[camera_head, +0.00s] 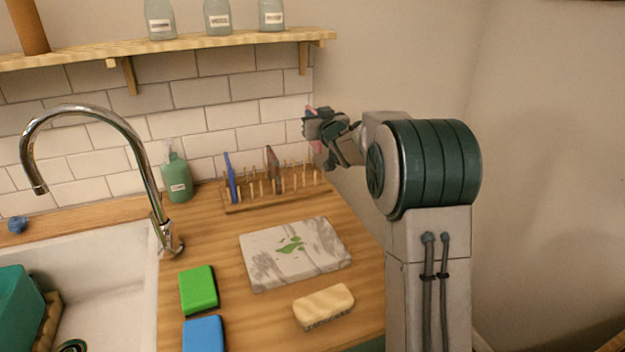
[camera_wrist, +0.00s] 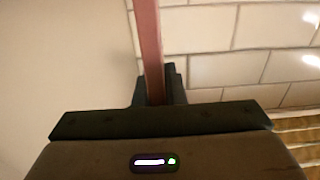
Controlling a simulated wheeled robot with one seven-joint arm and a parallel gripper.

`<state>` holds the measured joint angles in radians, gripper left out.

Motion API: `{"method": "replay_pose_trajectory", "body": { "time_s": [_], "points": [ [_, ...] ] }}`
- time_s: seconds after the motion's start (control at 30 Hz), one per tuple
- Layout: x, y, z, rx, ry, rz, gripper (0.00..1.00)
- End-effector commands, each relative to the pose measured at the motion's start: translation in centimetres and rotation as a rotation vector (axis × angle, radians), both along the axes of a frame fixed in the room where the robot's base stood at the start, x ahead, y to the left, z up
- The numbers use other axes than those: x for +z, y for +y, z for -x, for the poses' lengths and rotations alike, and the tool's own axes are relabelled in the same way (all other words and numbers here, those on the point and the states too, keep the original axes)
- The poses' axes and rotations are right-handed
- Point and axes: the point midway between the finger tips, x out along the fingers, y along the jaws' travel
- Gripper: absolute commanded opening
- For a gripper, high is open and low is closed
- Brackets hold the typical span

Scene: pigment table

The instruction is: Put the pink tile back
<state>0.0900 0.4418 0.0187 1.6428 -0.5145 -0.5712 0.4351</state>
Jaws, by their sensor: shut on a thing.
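My gripper (camera_head: 313,129) is raised at the right end of the tiled wall, above the right end of the wooden peg rack (camera_head: 290,194). It is shut on the pink tile (camera_wrist: 148,45), which shows edge-on between the fingers in the wrist view. In the head view only small pink bits of the tile (camera_head: 315,146) show below and above the fingers. The rack holds a blue tile (camera_head: 231,178) near its left end and a reddish-brown tile (camera_head: 272,168) near its middle. Slots at the rack's right part look empty.
A green soap bottle (camera_head: 177,178) stands left of the rack. A marble slab (camera_head: 294,253) with green smears, a green block (camera_head: 198,290), a blue block (camera_head: 203,334) and a cream sponge (camera_head: 324,304) lie in front. A tap (camera_head: 160,215) and shelf (camera_head: 190,46) flank the left and top.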

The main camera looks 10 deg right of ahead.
Motion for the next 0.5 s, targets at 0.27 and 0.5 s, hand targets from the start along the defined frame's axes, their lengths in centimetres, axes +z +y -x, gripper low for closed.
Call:
{"method": "replay_pose_trajectory", "body": {
  "time_s": [0.27,0.5],
  "points": [
    [-4.8,0.0,0.0,0.0,0.0,-0.001,0.0],
    [-6.8,0.0,0.0,0.0,-0.001,-0.001,0.0]
  ]
}}
